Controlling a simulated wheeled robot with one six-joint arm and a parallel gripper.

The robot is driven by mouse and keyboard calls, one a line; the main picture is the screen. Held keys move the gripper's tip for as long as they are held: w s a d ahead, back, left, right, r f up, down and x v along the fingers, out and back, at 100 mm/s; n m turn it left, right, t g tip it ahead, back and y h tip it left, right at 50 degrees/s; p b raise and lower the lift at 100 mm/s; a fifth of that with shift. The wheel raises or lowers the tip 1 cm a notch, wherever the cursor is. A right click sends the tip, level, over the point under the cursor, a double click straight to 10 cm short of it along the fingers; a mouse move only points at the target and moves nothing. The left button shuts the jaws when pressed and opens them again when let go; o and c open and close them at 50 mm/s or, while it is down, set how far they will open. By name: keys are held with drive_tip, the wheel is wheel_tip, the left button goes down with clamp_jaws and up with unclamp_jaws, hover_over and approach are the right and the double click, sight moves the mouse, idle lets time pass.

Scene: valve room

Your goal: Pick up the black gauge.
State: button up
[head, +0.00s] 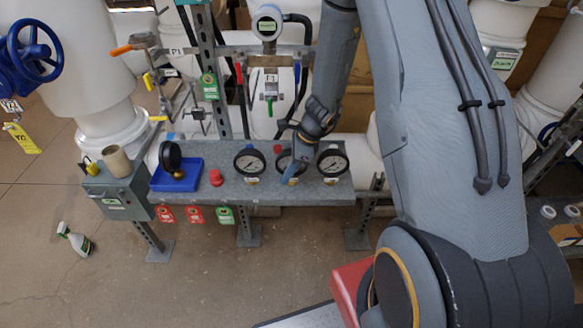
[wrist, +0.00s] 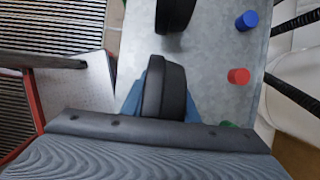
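Several gauges with black rims stand on the grey metal shelf (head: 315,191) in the head view: a left one (head: 249,162), a middle one (head: 284,160) and a right one (head: 333,161). Another black gauge (head: 170,156) stands in the blue tray (head: 177,184). My gripper (head: 290,172) is down at the middle gauge and partly hides it. In the wrist view its blue fingers (wrist: 163,104) lie on both sides of a black gauge (wrist: 165,92). Whether they press on it cannot be told. A second black gauge (wrist: 175,14) is at the top.
A blue cap (wrist: 247,20) and a red cap (wrist: 238,75) are along the shelf's back. A red button-like object (head: 216,178) sits beside the tray. A grey box (head: 117,193) with a tan cup (head: 116,161) is at the left. Pipes and hoses rise behind the shelf.

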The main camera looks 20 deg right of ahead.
sight(284, 151)
drive_tip(key=shift+r, duration=0.1)
wheel_tip(284, 151, up, 10)
drive_tip(key=shift+f+b, duration=0.1)
drive_tip(key=shift+b, duration=0.45)
idle(0.3)
drive_tip(key=o, duration=0.4)
drive_tip(key=c, duration=0.4)
drive_tip(key=shift+o, duration=0.2)
